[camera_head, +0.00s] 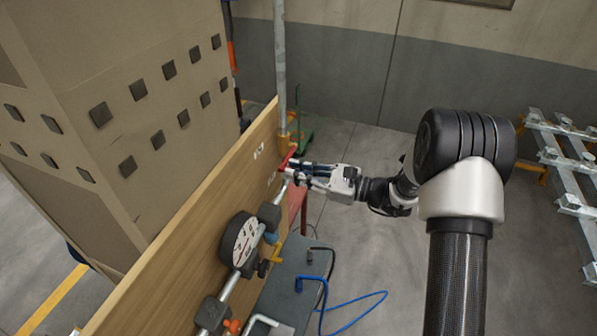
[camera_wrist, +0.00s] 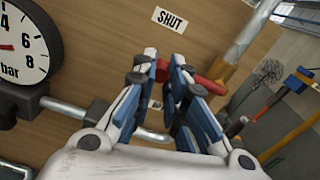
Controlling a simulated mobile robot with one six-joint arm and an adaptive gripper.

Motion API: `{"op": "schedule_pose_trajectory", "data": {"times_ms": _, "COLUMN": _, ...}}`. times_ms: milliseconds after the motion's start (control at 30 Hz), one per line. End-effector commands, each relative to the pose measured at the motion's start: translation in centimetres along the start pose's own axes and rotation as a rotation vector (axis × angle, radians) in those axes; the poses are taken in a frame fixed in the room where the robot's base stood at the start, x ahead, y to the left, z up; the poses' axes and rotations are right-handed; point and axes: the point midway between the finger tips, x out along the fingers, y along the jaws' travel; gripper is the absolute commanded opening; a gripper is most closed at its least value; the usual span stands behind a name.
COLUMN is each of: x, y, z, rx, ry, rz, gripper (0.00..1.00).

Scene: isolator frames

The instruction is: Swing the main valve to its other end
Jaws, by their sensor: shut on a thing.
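The main valve's red handle (camera_head: 287,159) stands out from the wooden panel (camera_head: 190,225), near a vertical pipe. In the wrist view the red handle (camera_wrist: 206,84) runs across between my fingers and shows on the right beyond them. My gripper (camera_head: 292,169) is shut on the handle; its blue-padded fingers (camera_wrist: 163,68) also show in the wrist view. A "SHUT" label (camera_wrist: 168,19) is on the panel above the fingertips. The valve body is mostly hidden by my gripper.
A round pressure gauge (camera_head: 240,241) sits on the pipework left of my gripper. A grey table (camera_head: 285,290) with a blue cable (camera_head: 350,308) is below. A large cardboard box (camera_head: 130,100) stands behind the panel. The floor (camera_head: 365,240) right of the table is mostly open.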

Motion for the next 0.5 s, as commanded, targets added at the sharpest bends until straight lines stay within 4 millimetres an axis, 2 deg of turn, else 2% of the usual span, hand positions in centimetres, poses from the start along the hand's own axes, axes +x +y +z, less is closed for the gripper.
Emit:
{"op": "schedule_pose_trajectory", "data": {"times_ms": 267, "x": 0.0, "y": 0.0, "z": -0.3, "rx": -0.027, "ry": -0.002, "rz": 0.0, "gripper": 0.0}}
{"op": "schedule_pose_trajectory", "data": {"times_ms": 500, "x": 0.0, "y": 0.2, "z": -1.9, "rx": -0.144, "ry": -0.003, "rz": -0.001, "gripper": 0.0}}
